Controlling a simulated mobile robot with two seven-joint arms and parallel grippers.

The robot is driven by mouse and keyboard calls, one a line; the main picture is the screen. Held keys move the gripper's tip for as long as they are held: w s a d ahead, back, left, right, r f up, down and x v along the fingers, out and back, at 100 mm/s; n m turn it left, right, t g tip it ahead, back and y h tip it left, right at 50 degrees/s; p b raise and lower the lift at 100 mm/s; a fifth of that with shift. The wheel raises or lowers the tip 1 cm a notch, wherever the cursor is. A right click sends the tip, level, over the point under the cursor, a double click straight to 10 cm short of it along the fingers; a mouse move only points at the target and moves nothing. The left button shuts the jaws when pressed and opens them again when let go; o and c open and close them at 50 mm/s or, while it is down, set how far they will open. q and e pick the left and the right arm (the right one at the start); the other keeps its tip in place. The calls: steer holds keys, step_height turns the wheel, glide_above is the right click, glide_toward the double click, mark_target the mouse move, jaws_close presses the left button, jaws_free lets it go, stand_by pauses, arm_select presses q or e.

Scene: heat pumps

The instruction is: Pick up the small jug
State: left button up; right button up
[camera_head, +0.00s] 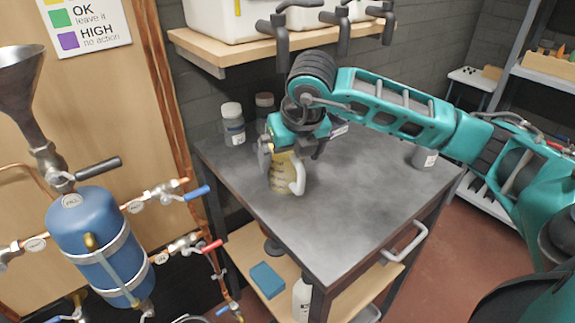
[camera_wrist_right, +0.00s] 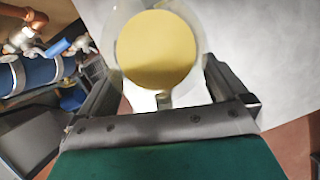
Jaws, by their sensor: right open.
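The small jug (camera_head: 281,181) stands on the dark top of the workbench (camera_head: 350,215), near its left side. It is pale and see-through with yellowish contents and a white handle on its right. In the right wrist view the jug (camera_wrist_right: 156,50) shows from above, a round rim around a yellow surface. My right gripper (camera_head: 291,150) is over the jug from above, open, hiding its upper part. In the wrist view its two fingers lie on either side of the jug; whether they touch it I cannot tell. My left gripper is not in view.
White bottles (camera_head: 233,123) stand at the bench's back left, and another container (camera_head: 424,157) at its right. A shelf with taps (camera_head: 282,40) overhangs the back. A blue tank (camera_head: 95,240) with pipes and valves is at left. The bench's front top is clear.

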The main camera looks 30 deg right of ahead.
steer(key=shift+w+d+f, duration=0.15)
steer(key=shift+w+f, duration=0.4)
steer(key=shift+w, duration=0.3)
steer(key=shift+c, duration=0.4)
steer(key=c, duration=1)
steer(key=shift+r, duration=0.1)
steer(key=shift+c, duration=0.5)
steer(key=shift+r, duration=0.2)
